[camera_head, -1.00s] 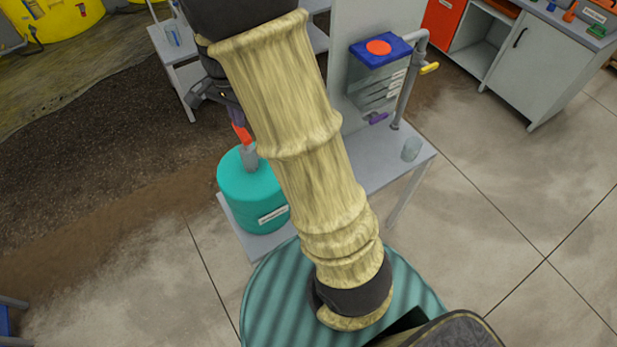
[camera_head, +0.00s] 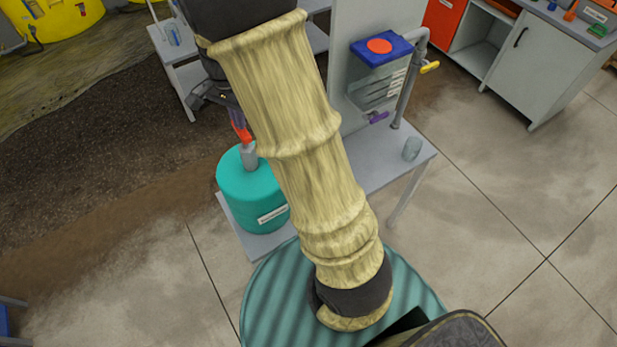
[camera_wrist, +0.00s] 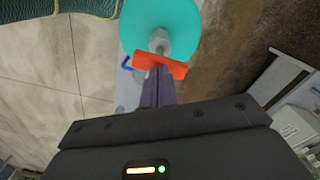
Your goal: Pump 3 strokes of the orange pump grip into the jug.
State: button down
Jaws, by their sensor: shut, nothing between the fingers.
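The orange pump grip (camera_head: 242,133) sits on a grey pump neck on top of a teal drum (camera_head: 250,197). In the wrist view the orange grip (camera_wrist: 172,66) is a crossbar, with the teal drum (camera_wrist: 150,18) beyond it. My gripper (camera_wrist: 157,72) is shut and empty, its fingertips against or just above the grip; I cannot tell if they touch. In the head view my gripper (camera_head: 236,114) is just above the grip, partly hidden by my arm.
The drum stands on a low grey bench (camera_head: 385,165). A clear tank with a blue lid (camera_head: 381,47) and a pipe with a yellow valve handle (camera_head: 430,67) stand behind, right of my arm. A grey cabinet (camera_head: 540,65) is at the upper right. The tiled floor on the right is clear.

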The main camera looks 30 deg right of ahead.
jog(key=shift+f+b, duration=0.55)
jog(key=shift+f, duration=0.45)
jog(key=shift+f+b, duration=0.45)
jog(key=shift+f, duration=0.25)
jog(key=shift+f+b, duration=0.35)
jog(key=shift+f, duration=0.25)
jog(key=shift+r, duration=0.1)
jog(key=shift+r+p, duration=2.6)
jog(key=shift+r, duration=0.2)
jog(key=shift+f, duration=0.1)
jog(key=shift+s, duration=0.1)
